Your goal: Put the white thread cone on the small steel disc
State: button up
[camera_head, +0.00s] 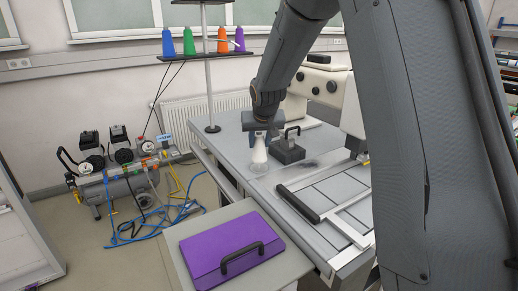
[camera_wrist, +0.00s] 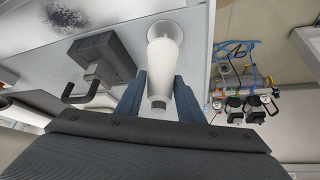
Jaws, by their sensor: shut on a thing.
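The white thread cone (camera_head: 259,152) is upright, wide end down, over the near left part of the grey machine table. My gripper (camera_head: 262,132) is shut on its upper part from above. In the wrist view the cone (camera_wrist: 164,62) lies between the two blue-grey fingers of my gripper (camera_wrist: 160,80), its narrow dark tip toward the palm. A pale round shape, apparently the small steel disc (camera_wrist: 166,28), shows around the cone's wide end; in the head view the disc (camera_head: 257,170) shows faintly under it. I cannot tell whether cone and disc touch.
A dark block with a handle (camera_head: 287,152) stands close right of the cone, also in the wrist view (camera_wrist: 104,58). The sewing machine (camera_head: 322,85) is behind. A purple case (camera_head: 230,250) lies in front. The table's left edge is close to the cone.

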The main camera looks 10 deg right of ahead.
aim_at(259, 149)
jog(key=shift+f, duration=1.5)
jog(key=o, duration=1.1)
jog(key=shift+f, duration=0.1)
jog(key=shift+r, duration=0.25)
jog(key=b+v, duration=0.1)
jog(key=v, duration=1)
jog(key=shift+s+r+b, duration=0.25)
jog(key=shift+r+b, duration=0.05)
jog(key=shift+b, duration=0.05)
jog(key=shift+a, duration=0.1)
